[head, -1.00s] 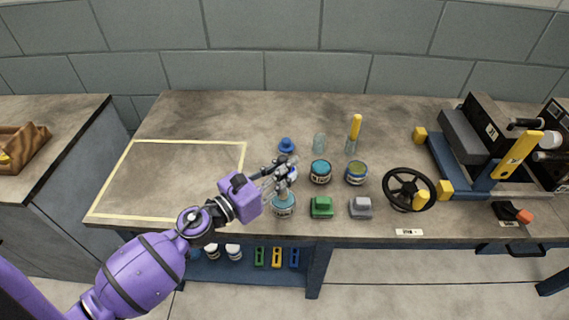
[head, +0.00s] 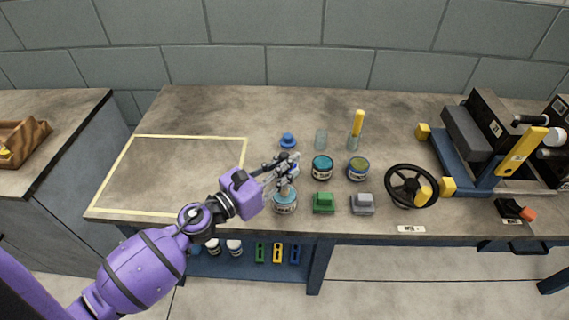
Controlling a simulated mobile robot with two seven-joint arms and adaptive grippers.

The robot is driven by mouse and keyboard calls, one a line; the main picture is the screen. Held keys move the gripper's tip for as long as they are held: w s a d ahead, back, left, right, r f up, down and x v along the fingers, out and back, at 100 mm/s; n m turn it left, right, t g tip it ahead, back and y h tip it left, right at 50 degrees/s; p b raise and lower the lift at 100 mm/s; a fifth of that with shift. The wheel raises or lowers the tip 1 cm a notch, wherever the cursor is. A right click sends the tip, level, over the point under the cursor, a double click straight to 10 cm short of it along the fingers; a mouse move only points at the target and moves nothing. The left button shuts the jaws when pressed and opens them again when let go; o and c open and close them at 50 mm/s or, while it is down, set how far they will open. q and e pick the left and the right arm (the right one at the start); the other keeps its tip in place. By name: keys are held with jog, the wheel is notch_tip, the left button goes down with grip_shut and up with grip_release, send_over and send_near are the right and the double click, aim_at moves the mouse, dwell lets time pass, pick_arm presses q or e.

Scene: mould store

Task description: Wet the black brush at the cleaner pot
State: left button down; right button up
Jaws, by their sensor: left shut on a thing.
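My left gripper (head: 284,171) is shut just above a teal-labelled pot (head: 284,204) near the front of the bench. It holds something slim, which appears to be the black brush, mostly hidden by the fingers. A small pale brownish bit shows between the fingers and the pot's mouth; I cannot tell whether it touches the contents. I cannot read the label to tell whether this is the cleaner pot. A dark teal pot (head: 322,168) and a pot with a yellowish top (head: 358,169) stand to its right. My right gripper is not in view.
A clear glass (head: 321,139) and another holding a yellow-handled tool (head: 357,123) stand behind the pots, with a blue knob-like object (head: 288,140). Green (head: 323,203) and grey (head: 362,205) blocks and a black handwheel (head: 411,186) are right. The yellow-outlined area (head: 170,178) is clear.

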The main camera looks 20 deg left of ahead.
aim_at(285, 154)
pick_arm(q)
jog(key=shift+f, duration=0.3)
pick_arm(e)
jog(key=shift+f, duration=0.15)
pick_arm(q)
jog(key=shift+f+b, duration=0.3)
jog(key=shift+b, duration=0.15)
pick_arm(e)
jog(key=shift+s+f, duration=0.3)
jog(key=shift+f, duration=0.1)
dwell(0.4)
pick_arm(q)
jog(key=shift+s, duration=0.1)
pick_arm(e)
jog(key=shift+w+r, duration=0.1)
pick_arm(q)
jog(key=shift+r+p, duration=1)
jog(key=shift+r, duration=0.25)
jog(key=shift+r+p, duration=1.15)
jog(key=shift+r, duration=0.3)
jog(key=shift+r+p, duration=0.7)
jog(key=shift+r, duration=0.3)
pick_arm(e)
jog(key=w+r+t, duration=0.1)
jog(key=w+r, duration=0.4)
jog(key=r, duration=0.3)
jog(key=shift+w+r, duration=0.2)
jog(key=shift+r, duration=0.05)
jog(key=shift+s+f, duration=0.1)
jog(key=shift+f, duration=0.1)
